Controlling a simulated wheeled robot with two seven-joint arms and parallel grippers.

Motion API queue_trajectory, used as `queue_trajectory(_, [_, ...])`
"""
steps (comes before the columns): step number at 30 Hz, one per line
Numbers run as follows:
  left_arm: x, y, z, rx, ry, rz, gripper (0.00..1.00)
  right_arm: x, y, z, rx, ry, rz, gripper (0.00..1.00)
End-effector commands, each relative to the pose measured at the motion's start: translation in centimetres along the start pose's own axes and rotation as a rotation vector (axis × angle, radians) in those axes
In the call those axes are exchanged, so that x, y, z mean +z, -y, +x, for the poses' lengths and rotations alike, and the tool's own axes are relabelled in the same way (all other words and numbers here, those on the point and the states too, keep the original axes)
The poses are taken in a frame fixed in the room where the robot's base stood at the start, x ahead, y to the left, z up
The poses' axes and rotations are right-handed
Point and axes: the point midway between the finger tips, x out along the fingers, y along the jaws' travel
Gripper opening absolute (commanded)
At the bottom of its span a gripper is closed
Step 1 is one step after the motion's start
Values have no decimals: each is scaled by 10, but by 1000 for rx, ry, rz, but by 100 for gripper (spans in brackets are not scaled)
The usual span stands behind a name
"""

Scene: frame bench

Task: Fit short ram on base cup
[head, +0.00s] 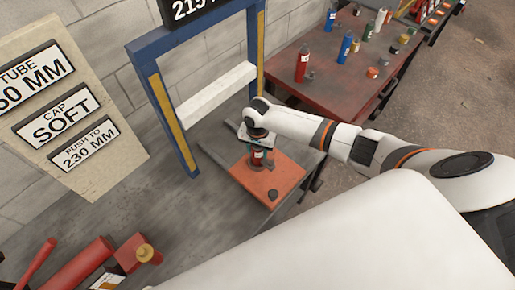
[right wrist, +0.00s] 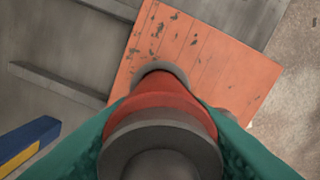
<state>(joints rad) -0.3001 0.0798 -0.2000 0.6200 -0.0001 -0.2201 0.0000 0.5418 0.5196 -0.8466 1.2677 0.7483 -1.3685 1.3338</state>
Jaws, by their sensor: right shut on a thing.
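My right gripper (head: 257,143) is shut on an upright red cylinder with a grey top, which I take for the short ram (head: 257,159). In the right wrist view, the teal fingers (right wrist: 160,135) lie on both sides of the ram (right wrist: 165,100). A grey rounded rim (right wrist: 163,68) shows at the ram's far end, above the orange board. I cannot tell whether this rim is the base cup or part of the ram, nor whether the lower end touches anything. My left gripper is not in view.
The orange board (head: 285,176) lies on the grey bench, with a small dark disc (head: 272,195) near its front. A blue and yellow frame (head: 163,110) with a white crossbar (head: 215,88) stands behind. Red parts (head: 85,265) lie at lower left. A red table (head: 325,85) holds several bottles.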

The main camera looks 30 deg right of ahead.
Motion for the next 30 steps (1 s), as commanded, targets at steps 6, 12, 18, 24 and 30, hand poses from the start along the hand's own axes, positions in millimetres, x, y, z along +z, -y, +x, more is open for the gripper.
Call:
queue_trajectory(6, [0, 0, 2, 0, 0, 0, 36, 1, -1, 4, 3, 1, 1, 0])
queue_trajectory(12, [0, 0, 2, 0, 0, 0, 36, 1, -1, 5, 3, 1, 0, 57])
queue_trajectory(18, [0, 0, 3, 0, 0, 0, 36, 0, 0, 6, 1, 1, 0, 66])
queue_trajectory(24, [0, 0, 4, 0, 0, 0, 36, 0, 1, 4, -1, -1, 0, 66])
queue_trajectory(30, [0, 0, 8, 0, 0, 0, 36, 0, 0, -25, 3, 2, -1, 66])
